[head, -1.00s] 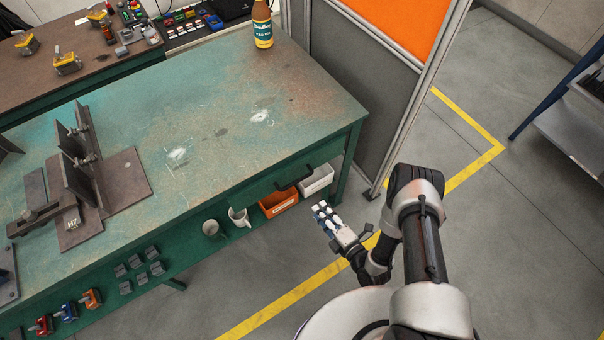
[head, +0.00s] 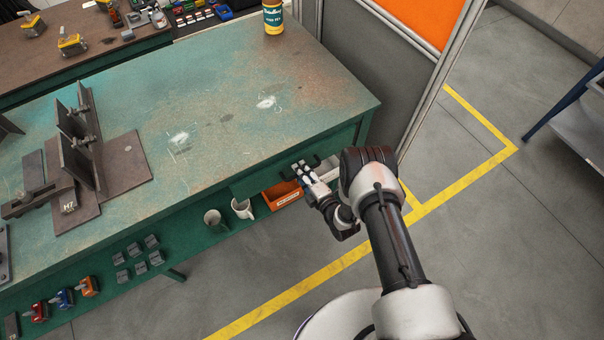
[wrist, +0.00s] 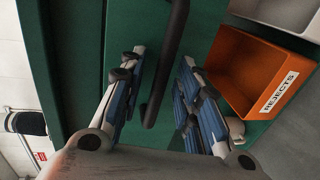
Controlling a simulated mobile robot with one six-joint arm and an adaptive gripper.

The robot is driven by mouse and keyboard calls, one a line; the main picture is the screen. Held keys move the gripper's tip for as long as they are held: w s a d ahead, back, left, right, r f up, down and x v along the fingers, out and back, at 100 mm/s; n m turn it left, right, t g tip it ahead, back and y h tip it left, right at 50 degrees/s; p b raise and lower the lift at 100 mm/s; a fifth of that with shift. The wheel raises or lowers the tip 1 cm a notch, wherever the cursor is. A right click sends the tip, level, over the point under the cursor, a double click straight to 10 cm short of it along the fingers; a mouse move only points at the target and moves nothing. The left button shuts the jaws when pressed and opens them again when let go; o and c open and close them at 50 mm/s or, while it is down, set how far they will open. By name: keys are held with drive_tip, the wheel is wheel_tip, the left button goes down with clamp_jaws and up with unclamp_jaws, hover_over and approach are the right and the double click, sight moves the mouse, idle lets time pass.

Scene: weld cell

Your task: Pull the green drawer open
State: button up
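The green drawer (head: 262,178) is in the side of the green workbench and looks shut in the head view; its front (wrist: 210,30) fills the middle of the wrist view. Its dark bar handle (wrist: 166,70) runs between the two fingers of my gripper (wrist: 162,68). The fingers are apart, one on each side of the bar, with a gap visible on both sides. In the head view my gripper (head: 303,170) is at the drawer front and partly covers the handle.
An orange bin (head: 282,195) marked REJECTS sits on the shelf below the drawer, close to my right finger in the wrist view. Mugs (head: 242,208) stand beside it. A grey partition (head: 400,85) stands at the bench's right end. Floor in front is clear.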

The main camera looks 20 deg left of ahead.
drive_tip(key=shift+w+a, duration=0.1)
drive_tip(key=shift+c, duration=0.2)
clamp_jaws()
idle(0.6)
